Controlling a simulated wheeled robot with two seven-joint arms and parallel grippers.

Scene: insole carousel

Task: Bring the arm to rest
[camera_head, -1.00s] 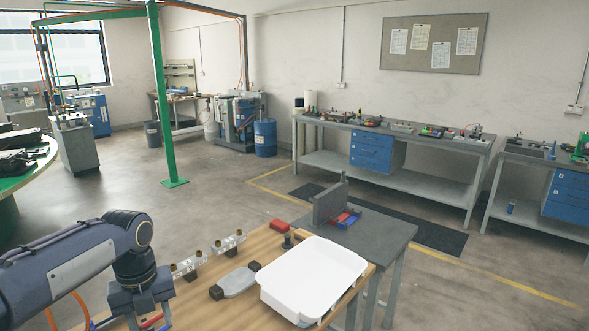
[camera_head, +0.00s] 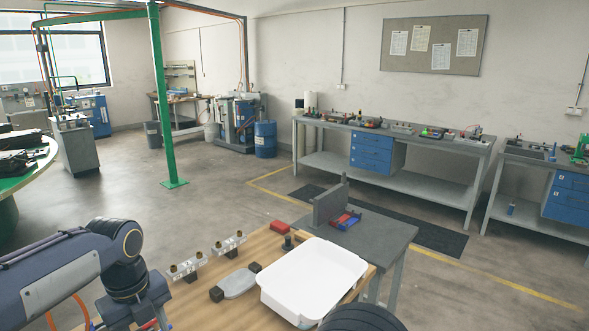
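My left arm comes in from the left, over the left end of the wooden table (camera_head: 262,243). My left gripper (camera_head: 140,318) points down at the bottom edge, and its fingertips are cut off or hidden, so its opening does not show. A dark rounded part, likely a link of my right arm, shows at the bottom, in front of the white tray. My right gripper is out of view.
A grey side table (camera_head: 385,236) adjoins behind. Open floor lies beyond.

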